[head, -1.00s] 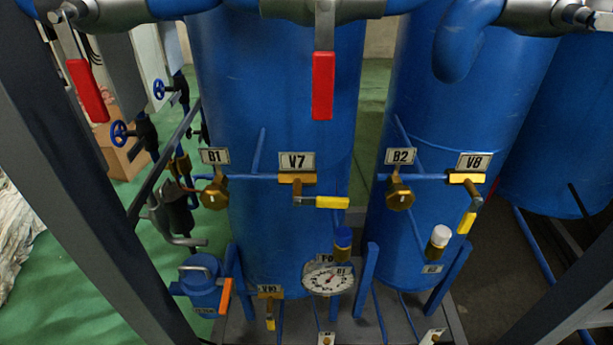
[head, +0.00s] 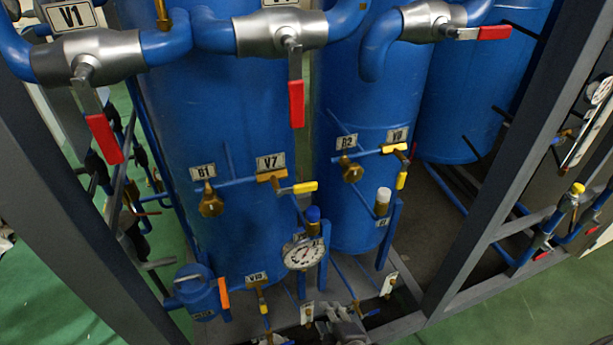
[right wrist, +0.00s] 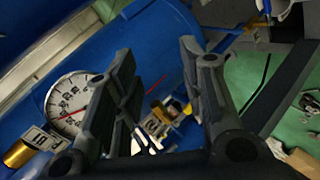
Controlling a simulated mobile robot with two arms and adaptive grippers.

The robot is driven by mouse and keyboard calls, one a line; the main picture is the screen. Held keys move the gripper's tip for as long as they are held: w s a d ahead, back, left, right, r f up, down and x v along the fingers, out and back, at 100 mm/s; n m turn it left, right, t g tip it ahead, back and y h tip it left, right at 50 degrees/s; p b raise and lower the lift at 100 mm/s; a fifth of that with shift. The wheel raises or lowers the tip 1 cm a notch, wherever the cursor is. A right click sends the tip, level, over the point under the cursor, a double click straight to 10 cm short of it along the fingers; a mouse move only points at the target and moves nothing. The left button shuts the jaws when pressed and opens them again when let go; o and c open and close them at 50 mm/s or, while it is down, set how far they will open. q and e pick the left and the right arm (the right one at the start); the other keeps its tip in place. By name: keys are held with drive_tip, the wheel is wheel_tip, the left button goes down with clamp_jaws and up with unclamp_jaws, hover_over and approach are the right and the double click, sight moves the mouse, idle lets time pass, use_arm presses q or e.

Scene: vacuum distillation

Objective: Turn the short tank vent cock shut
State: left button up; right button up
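Two blue tanks stand side by side, each with a yellow-handled cock. Cock V7 (head: 299,188) on the left tank has its handle pointing sideways to the right. Cock V8 (head: 401,180) on the right tank has its handle hanging down. I cannot tell from labels which one is the short tank's vent. My right gripper (head: 345,322) is only partly seen low at the bottom edge of the head view, below the gauge and apart from both cocks. In the right wrist view my right gripper (right wrist: 160,85) has its fingers spread with nothing held between them. My left gripper is out of view.
A round gauge (head: 303,253) sits below V7; a gauge also shows in the right wrist view (right wrist: 70,103). Cock V10 (head: 263,300) is low on the left. Red-handled valves (head: 296,103) hang above. A grey frame post (head: 500,170) stands at right.

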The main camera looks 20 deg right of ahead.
wheel_tip(320, 180, up, 17)
drive_tip(key=w+a+n+t+p, duration=0.2)
drive_tip(key=t, duration=0.1)
drive_tip(key=n+t+p, duration=0.1)
drive_tip(key=t+p, duration=0.2)
drive_tip(key=t, duration=0.1)
approach(307, 190)
drive_tip(key=w+p, duration=0.1)
drive_tip(key=w, duration=0.3)
drive_tip(key=w+p, duration=0.1)
drive_tip(key=w, duration=0.4)
drive_tip(key=shift+w+r+p, duration=0.15)
drive_tip(key=shift+r+p, duration=0.1)
drive_tip(key=shift+p, duration=0.1)
drive_tip(key=shift+w+f, duration=0.1)
drive_tip(key=shift+w, duration=0.55)
clamp_jaws()
